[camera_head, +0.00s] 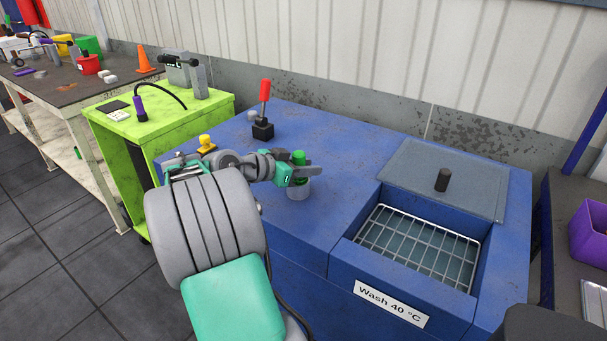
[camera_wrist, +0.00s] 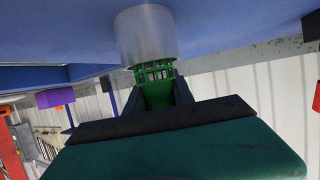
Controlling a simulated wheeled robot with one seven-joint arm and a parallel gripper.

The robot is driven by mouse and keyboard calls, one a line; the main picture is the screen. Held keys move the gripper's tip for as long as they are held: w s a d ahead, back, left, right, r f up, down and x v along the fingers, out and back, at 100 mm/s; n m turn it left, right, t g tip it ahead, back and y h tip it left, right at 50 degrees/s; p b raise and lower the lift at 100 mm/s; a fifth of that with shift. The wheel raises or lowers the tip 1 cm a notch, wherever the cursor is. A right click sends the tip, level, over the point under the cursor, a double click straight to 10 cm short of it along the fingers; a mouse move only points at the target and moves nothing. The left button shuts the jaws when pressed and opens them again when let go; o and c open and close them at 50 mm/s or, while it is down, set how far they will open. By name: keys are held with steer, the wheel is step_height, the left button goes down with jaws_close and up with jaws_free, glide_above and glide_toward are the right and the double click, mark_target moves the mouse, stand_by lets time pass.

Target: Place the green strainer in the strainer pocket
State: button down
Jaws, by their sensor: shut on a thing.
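The green strainer (camera_head: 299,157) is upright between the fingers of my gripper (camera_head: 309,172), over the blue wash cabinet. In the wrist view, which is upside down, my gripper (camera_wrist: 158,96) is shut on the green strainer (camera_wrist: 155,72), with its slotted cage at the mouth of a grey cylinder. This cylinder (camera_head: 299,188), apparently the strainer pocket, stands on the blue top; it also shows in the wrist view (camera_wrist: 147,35). The strainer lines up closely with it. How deep its lower end sits inside is hidden.
A red lever (camera_head: 265,97) and a yellow knob (camera_head: 206,143) stand on the blue top (camera_head: 345,150) behind and left of my gripper. To the right are an open wash basin with a wire basket (camera_head: 418,246) and a grey lid (camera_head: 450,178). A lime cart (camera_head: 150,133) stands left.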

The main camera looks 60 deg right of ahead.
steer(key=shift+f, duration=0.5)
steer(key=shift+a+r, duration=0.1)
steer(key=shift+r, duration=0.05)
steer(key=shift+w, duration=0.1)
steer(key=c, duration=1.1)
jaws_free()
